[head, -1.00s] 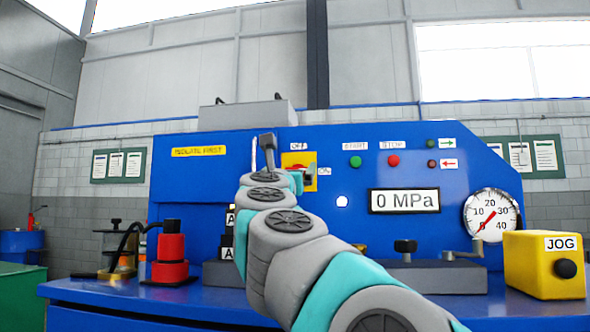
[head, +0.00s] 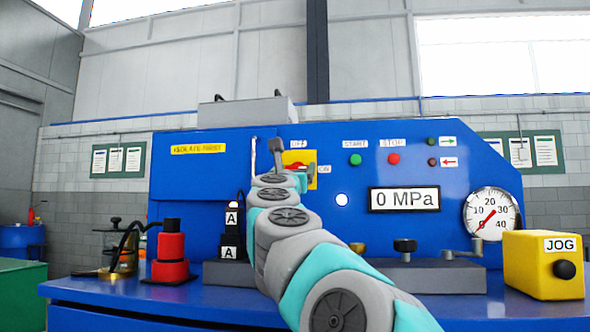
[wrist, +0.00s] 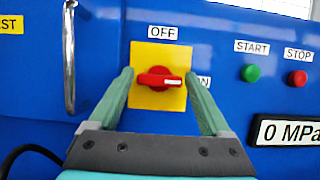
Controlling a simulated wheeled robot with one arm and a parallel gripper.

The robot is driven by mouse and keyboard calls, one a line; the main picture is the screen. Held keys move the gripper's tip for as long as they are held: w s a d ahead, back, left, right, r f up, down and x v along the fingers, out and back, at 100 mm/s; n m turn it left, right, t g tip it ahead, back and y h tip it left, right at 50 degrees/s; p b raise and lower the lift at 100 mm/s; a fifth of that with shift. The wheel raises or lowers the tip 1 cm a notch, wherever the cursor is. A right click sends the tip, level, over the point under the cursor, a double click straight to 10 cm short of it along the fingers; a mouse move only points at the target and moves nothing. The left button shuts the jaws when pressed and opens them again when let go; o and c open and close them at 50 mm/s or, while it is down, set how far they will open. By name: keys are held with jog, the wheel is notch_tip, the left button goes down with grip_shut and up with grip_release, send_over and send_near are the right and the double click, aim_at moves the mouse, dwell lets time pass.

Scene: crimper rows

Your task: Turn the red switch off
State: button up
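The red rotary switch (wrist: 159,79) sits on a yellow plate (wrist: 146,100) on the blue panel. Its handle lies horizontal, with its white-marked end pointing right toward the ON label (wrist: 204,81). The OFF label (wrist: 163,32) is above the plate. My gripper (wrist: 158,82) is open, with one green finger on each side of the switch in the wrist view; I cannot tell whether they touch it. In the head view the switch (head: 290,168) is partly hidden by my arm.
A metal handle bar (wrist: 69,60) stands left of the plate. Green START (wrist: 250,73) and red STOP (wrist: 297,78) buttons are to the right. In the head view, a pressure display (head: 404,199) reads 0 MPa, and a yellow JOG box (head: 530,265) stands on the bench.

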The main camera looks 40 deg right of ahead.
jog(key=c, duration=1)
jog(key=shift+c, duration=0.2)
jog(key=shift+n+t+y, duration=0.3)
jog(key=shift+n, duration=0.1)
jog(key=n+y, duration=0.1)
jog(key=n, duration=0.1)
jog(key=n+t, duration=0.1)
jog(key=n, duration=0.1)
jog(key=shift+n+y, duration=0.4)
jog(key=n+t+y, duration=0.1)
jog(key=n, duration=0.2)
jog(key=n+y, duration=0.2)
jog(key=n, duration=0.2)
jog(key=shift+t+y, duration=0.3)
jog(key=shift+t, duration=0.1)
jog(key=n+y, duration=0.1)
jog(key=n, duration=0.2)
jog(key=n+y, duration=0.1)
jog(key=n, duration=0.1)
jog(key=shift+n+g, duration=0.3)
jog(key=shift+n, duration=0.1)
jog(key=shift+n+g+y, duration=0.5)
jog(key=shift+n, duration=1.2)
jog(key=shift+d+n, duration=0.1)
jog(key=shift+n, duration=0.3)
